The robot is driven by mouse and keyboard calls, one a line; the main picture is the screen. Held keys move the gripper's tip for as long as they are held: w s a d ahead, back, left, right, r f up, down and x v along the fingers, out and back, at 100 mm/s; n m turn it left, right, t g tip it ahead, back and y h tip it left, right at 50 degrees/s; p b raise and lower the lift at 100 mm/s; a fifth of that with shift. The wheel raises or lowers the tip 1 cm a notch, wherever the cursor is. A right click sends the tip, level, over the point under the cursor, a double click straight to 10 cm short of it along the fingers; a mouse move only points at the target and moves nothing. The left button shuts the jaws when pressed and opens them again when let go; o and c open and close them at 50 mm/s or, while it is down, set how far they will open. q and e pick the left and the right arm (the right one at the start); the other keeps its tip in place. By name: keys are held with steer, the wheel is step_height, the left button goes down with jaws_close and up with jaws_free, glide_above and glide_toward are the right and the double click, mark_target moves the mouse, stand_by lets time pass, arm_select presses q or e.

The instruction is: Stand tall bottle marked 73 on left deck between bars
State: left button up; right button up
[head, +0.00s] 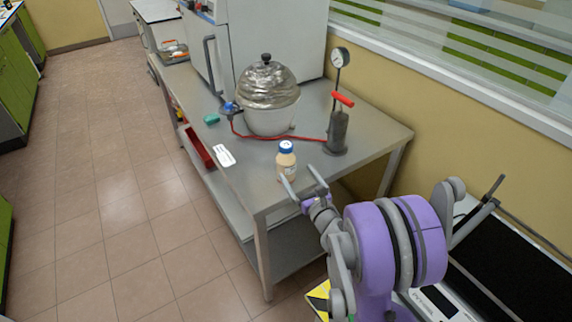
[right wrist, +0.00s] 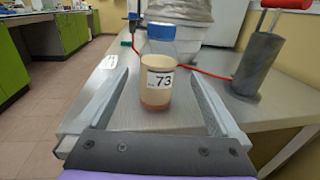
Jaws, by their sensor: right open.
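The bottle marked 73 (head: 286,160) stands upright near the front end of the grey metal table (head: 231,180). It has a blue cap and pale tan contents, darker at the bottom. Its label with 73 faces the camera in the right wrist view (right wrist: 158,82). My right gripper (head: 302,180) is open and empty, its fingers pointing at the bottle. In the right wrist view the bottle appears between the fingers, a little beyond or near their tips; contact is not visible. My left gripper is not in view. I cannot make out a left deck between bars for certain.
A machine with a black flat top (head: 520,240), a grey bar and a white panel is at lower right, partly behind my arm.

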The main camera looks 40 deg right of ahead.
mark_target(286, 157)
steer(key=p+x, duration=0.1)
steer(key=x, duration=0.8)
steer(key=shift+w+r, duration=0.1)
steer(key=shift+w, duration=0.1)
steer(key=shift+s, duration=0.1)
steer(key=shift+c, duration=1.1)
jaws_close()
